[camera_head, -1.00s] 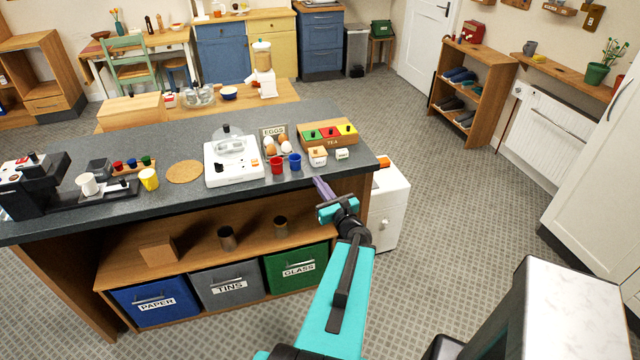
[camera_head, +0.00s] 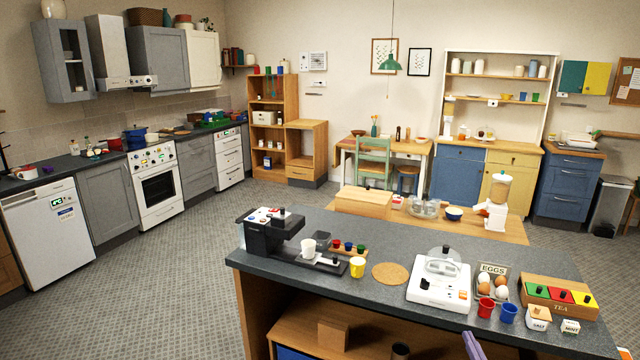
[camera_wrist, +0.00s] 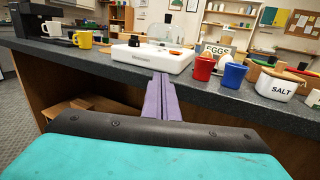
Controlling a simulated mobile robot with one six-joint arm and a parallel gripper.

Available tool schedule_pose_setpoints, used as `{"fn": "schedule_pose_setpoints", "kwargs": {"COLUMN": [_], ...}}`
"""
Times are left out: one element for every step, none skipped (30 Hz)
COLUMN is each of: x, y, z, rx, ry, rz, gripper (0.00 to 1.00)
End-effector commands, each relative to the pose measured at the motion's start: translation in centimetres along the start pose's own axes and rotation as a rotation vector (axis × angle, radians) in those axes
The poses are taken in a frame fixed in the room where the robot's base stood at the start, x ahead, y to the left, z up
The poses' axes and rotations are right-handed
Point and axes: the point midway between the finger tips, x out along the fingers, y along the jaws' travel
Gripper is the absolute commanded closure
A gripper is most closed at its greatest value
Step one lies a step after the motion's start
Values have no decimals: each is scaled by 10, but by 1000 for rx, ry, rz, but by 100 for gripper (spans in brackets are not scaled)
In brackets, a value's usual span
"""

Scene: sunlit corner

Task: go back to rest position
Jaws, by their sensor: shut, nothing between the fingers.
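My gripper (camera_wrist: 162,98) shows in the wrist view as two purple fingers pressed together, with nothing between them. It is in front of the dark counter's (camera_wrist: 110,61) front edge, below the white appliance with a clear lid (camera_wrist: 140,58). In the head view only the purple fingertips (camera_head: 472,346) show at the bottom edge, in front of the counter (camera_head: 375,299); the rest of the arm is out of that view.
On the counter stand a black coffee machine (camera_head: 272,236), a yellow cup (camera_head: 357,267), a red cup (camera_head: 486,307), a blue cup (camera_head: 508,313), eggs (camera_head: 484,289), a tea box (camera_head: 558,296) and a salt pot (camera_head: 538,318). Open carpet (camera_head: 190,260) lies left of the counter.

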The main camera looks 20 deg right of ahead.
Motion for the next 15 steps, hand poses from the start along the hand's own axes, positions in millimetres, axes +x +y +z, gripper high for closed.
{"fn": "schedule_pose_setpoints", "kwargs": {"x": [7,11,15,18,21,25,27,29,31,33,34,35,36,36,36], "y": [19,29,42,53,63,78,89,100,115,126,138,153,165,176,192], "z": [-8,-12,-17,-21,-25,-31,-36,-40,-46,-51,-56,-62,-67,-72,-79], "rx": [4,5,5,5,4,2,-1,-5,-9,-14,-19,-26,-32,-39,-48], "ry": [6,10,16,22,28,37,44,51,61,68,76,87,95,104,115], "rz": [30,46,69,87,104,129,148,168,194,215,236,265,287,309,340], "gripper": [100,100,100,100,100,100,100,100,100,100,100,100,100,100,100]}}
